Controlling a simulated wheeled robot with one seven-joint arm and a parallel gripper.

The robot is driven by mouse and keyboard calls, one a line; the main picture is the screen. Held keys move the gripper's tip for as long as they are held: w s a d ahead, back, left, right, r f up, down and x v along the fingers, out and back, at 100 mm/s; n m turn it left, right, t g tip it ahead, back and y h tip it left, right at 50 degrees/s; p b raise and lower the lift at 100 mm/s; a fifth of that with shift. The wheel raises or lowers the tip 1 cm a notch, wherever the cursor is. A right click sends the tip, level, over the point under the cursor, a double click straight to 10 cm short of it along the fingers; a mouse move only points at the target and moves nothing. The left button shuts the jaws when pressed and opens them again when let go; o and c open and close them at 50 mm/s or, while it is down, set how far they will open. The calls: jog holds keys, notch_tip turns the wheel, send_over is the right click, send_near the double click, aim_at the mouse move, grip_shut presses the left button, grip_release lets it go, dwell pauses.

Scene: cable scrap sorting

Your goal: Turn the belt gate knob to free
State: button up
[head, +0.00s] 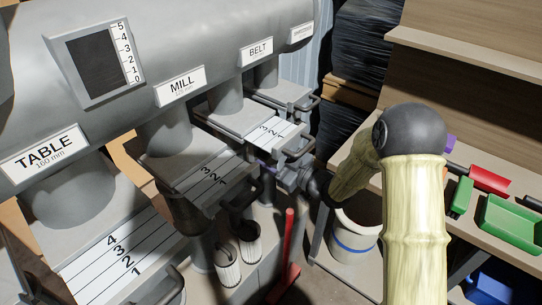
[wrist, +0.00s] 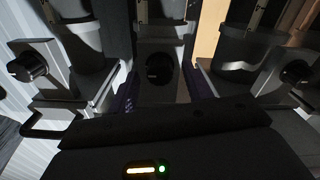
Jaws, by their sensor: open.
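The belt gate (head: 268,128) hangs under the BELT label (head: 257,51) on the grey duct, with a numbered slide plate. In the head view my gripper (head: 285,172) is at the front of this gate and hides its knob. In the wrist view a black round knob (wrist: 158,68) sits in the middle on a grey block, ahead of my gripper (wrist: 158,98). My gripper is open, with dark purple-edged fingers low on either side of the knob. I cannot tell whether they touch it. The knob's turned position is too dark to read.
Neighbouring gates carry knobs at left (wrist: 28,65) and right (wrist: 297,72), close beside. The mill gate (head: 205,180) and its handle stand near my arm. A white bucket (head: 355,235) is below. A bench (head: 500,170) with a green tray (head: 510,222) lies right.

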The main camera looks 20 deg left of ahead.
jog(key=shift+w+a, duration=0.1)
jog(key=shift+a, duration=0.15)
jog(key=shift+c, duration=0.2)
jog(key=c, duration=0.9)
jog(key=shift+c, duration=0.2)
